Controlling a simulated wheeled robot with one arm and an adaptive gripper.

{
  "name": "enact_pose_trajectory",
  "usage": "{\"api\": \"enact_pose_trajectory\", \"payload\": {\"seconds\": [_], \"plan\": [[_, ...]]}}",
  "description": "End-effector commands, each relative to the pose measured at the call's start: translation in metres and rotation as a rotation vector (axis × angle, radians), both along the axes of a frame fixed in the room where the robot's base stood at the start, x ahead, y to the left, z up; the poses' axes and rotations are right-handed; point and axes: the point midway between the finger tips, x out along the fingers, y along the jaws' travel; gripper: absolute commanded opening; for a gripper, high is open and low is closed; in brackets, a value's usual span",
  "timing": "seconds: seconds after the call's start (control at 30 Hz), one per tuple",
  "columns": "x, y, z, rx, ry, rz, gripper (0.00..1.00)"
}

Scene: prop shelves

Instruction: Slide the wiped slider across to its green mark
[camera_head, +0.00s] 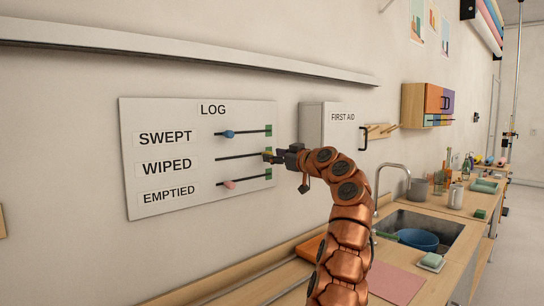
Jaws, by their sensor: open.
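A white LOG board (150,120) on the wall has three rows, each with a dark slot and a green mark at its right end. In the WIPED row, a small yellowish slider (267,155) sits at the right end of its slot (235,157), at the green mark there. My gripper (274,156) is open, with its fingertips at this slider from the right. The fingertips partly hide the slider and its mark, so exact alignment and contact are unclear.
The SWEPT row has a blue slider (229,134) and the EMPTIED row a pink one (229,185), both left of their green marks. A FIRST AID cabinet (325,122) is right of the board. Below are a counter and a sink (440,222) with a blue bowl (418,239).

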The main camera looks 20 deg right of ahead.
Motion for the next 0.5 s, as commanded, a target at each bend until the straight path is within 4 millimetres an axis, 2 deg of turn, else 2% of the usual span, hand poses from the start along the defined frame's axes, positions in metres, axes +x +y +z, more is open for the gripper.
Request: {"api": "enact_pose_trajectory", "payload": {"seconds": [0.5], "plan": [[-0.056,-0.021,-0.001,0.0,0.001,-0.001,0.5]]}}
